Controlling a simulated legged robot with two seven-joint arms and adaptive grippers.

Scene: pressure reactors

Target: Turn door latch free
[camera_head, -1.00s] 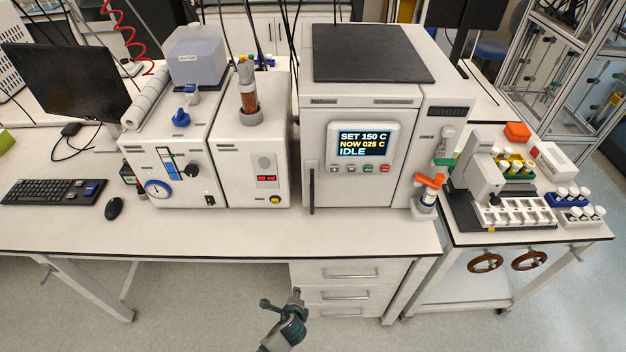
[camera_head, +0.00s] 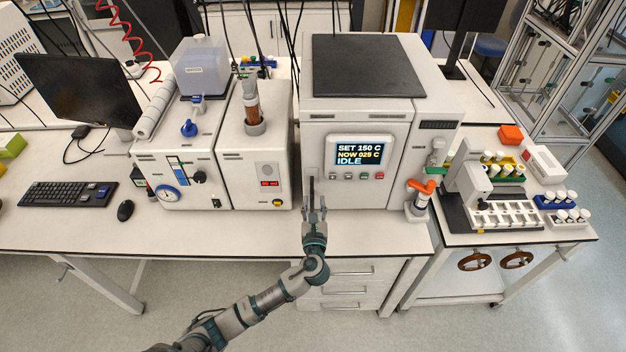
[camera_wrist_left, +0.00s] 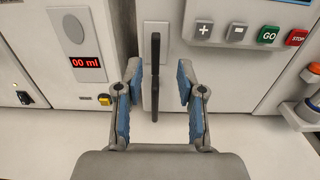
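The door latch is a dark upright bar handle (camera_wrist_left: 155,75) on a pale plate at the lower left of the reactor's front. It hangs vertically in the left wrist view; in the head view its upper part (camera_head: 312,188) shows above my gripper. My left gripper (camera_head: 315,204) is open just in front of the latch. In the left wrist view its blue-padded fingers (camera_wrist_left: 157,85) stand on either side of the bar, with gaps on both sides. The reactor (camera_head: 365,120) has a display reading SET 150 C, NOW 025 C, IDLE. My right gripper is not in view.
White pump units (camera_head: 250,160) stand close on the left of the reactor. An orange-topped fitting (camera_head: 420,198) stands at its right front corner. The bench top (camera_head: 365,235) in front of the reactor is clear. A vial rack (camera_head: 503,215) sits further right.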

